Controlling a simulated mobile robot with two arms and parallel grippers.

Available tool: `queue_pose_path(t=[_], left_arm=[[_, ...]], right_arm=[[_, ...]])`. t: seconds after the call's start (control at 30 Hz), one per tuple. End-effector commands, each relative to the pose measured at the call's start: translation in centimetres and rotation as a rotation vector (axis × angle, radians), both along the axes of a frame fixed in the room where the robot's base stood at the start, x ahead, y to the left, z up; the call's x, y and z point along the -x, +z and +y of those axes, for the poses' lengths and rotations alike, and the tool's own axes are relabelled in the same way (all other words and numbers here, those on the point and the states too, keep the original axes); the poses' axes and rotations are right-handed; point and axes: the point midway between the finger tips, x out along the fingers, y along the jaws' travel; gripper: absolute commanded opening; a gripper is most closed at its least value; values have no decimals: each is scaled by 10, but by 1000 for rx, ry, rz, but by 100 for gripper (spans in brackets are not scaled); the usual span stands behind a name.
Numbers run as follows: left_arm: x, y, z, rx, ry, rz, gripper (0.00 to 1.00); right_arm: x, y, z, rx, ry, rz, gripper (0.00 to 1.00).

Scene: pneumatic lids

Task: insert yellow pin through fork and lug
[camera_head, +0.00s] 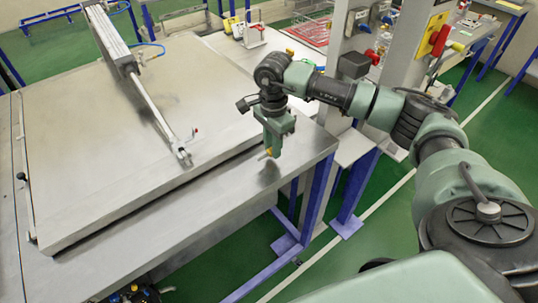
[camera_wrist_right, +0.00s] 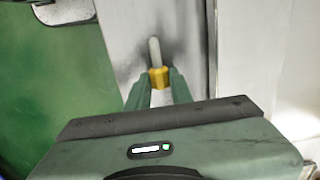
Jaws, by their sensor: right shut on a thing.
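My right gripper (camera_head: 269,150) is above the steel table near its right edge, pointing down. It is shut on the yellow pin (camera_head: 266,154); in the right wrist view the yellow head of the pin (camera_wrist_right: 158,77) sits between the fingertips (camera_wrist_right: 158,88), with the grey shank pointing away. The fork (camera_head: 184,155) is at the end of the cylinder rod, over the steel lid, left of my gripper and apart from it. A small red-tipped part (camera_head: 195,132) stands beside the fork. The lug cannot be told apart from the fork at this size. My left gripper is not in view.
The pneumatic cylinder (camera_head: 110,38) slants over the large steel lid (camera_head: 110,150). The table's front strip (camera_head: 200,205) is clear. A grey post with a red and yellow switch (camera_head: 438,38) stands behind my right arm. A black knob (camera_head: 21,176) is at the lid's left.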

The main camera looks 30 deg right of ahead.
Motion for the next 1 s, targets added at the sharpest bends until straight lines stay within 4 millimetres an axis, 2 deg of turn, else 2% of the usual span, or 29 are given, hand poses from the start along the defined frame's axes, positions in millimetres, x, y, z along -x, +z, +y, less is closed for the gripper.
queue_pose_path(t=[0.1,1.0], left_arm=[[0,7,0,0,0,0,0],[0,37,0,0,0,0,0]], right_arm=[[0,11,0,0,0,-1,0],[0,71,0,0,-1,-1,0]])
